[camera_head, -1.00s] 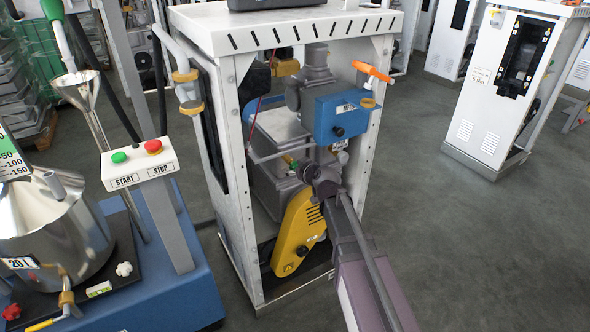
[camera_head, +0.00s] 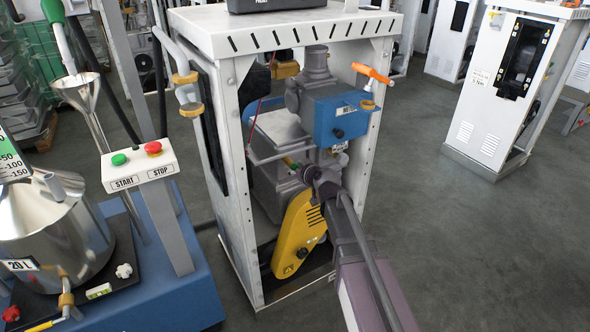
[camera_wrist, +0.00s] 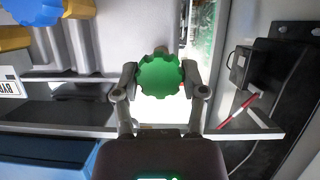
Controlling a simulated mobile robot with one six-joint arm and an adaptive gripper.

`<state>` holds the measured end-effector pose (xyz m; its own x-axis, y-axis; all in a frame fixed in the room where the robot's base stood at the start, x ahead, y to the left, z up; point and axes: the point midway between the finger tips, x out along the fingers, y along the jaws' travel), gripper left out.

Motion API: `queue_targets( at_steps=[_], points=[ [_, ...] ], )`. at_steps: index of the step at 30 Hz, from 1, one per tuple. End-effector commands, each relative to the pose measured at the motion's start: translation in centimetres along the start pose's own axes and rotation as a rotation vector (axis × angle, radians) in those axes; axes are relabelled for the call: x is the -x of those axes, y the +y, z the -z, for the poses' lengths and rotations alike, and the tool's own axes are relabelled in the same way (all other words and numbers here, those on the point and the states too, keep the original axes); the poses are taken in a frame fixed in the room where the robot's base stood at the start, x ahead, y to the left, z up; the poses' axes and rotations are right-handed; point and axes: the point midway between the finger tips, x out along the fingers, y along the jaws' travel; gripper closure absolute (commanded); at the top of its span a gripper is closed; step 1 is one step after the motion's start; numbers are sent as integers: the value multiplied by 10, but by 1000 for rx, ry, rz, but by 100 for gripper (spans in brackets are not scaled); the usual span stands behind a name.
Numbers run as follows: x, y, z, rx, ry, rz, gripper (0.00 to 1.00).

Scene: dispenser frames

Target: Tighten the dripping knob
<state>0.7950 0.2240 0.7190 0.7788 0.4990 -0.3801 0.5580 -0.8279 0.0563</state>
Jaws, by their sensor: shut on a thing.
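The green knob (camera_wrist: 160,76) has a scalloped rim and sits between my gripper's two fingers in the wrist view. My gripper (camera_wrist: 163,88) is shut on it, with one finger against each side. In the head view my gripper (camera_head: 318,178) reaches inside the open white dispenser frame (camera_head: 236,190), below the blue meter box (camera_head: 343,115). I cannot make out any drip.
A yellow belt cover (camera_head: 297,240) stands just below my gripper. An orange-handled valve (camera_head: 373,74) sticks out at the upper right. The frame's posts border the opening. A START/STOP pedestal (camera_head: 140,165) and a steel can (camera_head: 50,235) stand at left.

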Motion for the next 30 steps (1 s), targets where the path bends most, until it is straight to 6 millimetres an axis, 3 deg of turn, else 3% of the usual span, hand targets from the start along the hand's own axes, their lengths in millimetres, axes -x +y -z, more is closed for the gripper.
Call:
queue_targets(
  at_steps=[11, 30],
  points=[
    [-1, -1, -2, -204, -3, 91, 93],
    [-1, 0, -4, -741, -4, 313, 91]
  ],
)
